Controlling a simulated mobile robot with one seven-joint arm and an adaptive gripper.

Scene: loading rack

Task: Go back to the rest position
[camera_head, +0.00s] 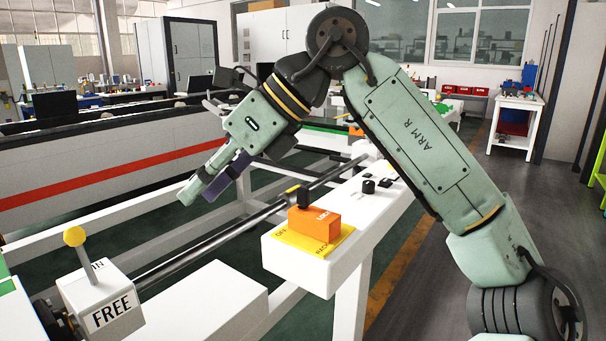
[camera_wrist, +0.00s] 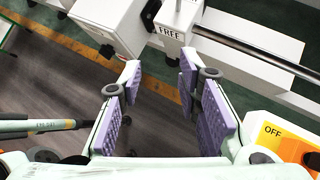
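My gripper (camera_head: 208,186) hangs in the air at the end of my bent arm, above the dark rail and left of the orange block. In the wrist view my gripper (camera_wrist: 160,82) has its two purple-padded fingers spread apart. Only grey floor and a yellow floor line show between them, so it is open and empty. It appears to touch nothing.
A dark rail (camera_head: 164,268) runs along the white rack. A white block marked FREE (camera_head: 108,305) with a yellow knob (camera_head: 75,236) stands at front left. An orange block (camera_head: 314,223) with a black knob sits on a yellow plate (camera_head: 290,240).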

